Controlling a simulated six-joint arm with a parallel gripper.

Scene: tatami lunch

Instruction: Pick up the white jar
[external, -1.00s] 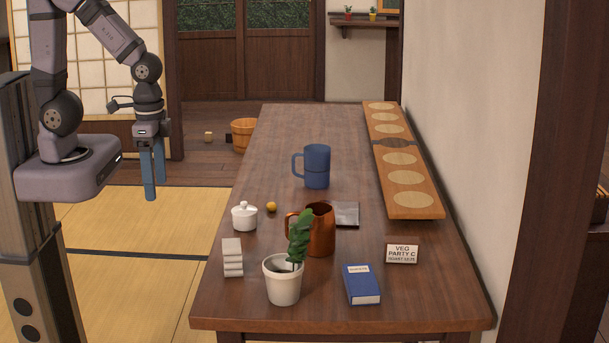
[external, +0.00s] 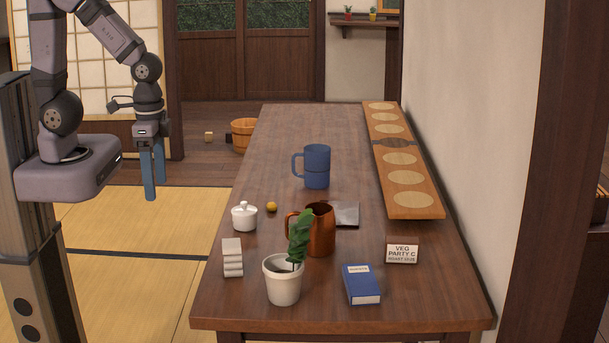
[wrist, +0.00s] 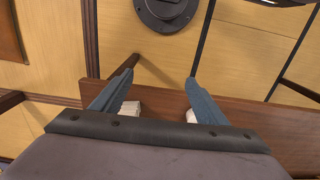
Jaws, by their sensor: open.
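The white jar (external: 244,216) is small, round and lidded with a knob. It stands upright on the left edge of the wooden table in the external view. My gripper (external: 150,197) hangs to the left of the table, above the tatami floor, with its blue fingers pointing down. It is apart from the jar. In the wrist view, my gripper (wrist: 153,92) shows its two fingers spread with nothing between them. A white thing (wrist: 192,116) peeks out by the right finger there; it is mostly hidden, and I cannot tell whether it is the jar.
Near the jar are a small yellow ball (external: 271,207), a copper pitcher (external: 321,232), a white stack (external: 232,258) and a potted plant (external: 283,281). A long wooden board (external: 412,198) lies along the wall.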

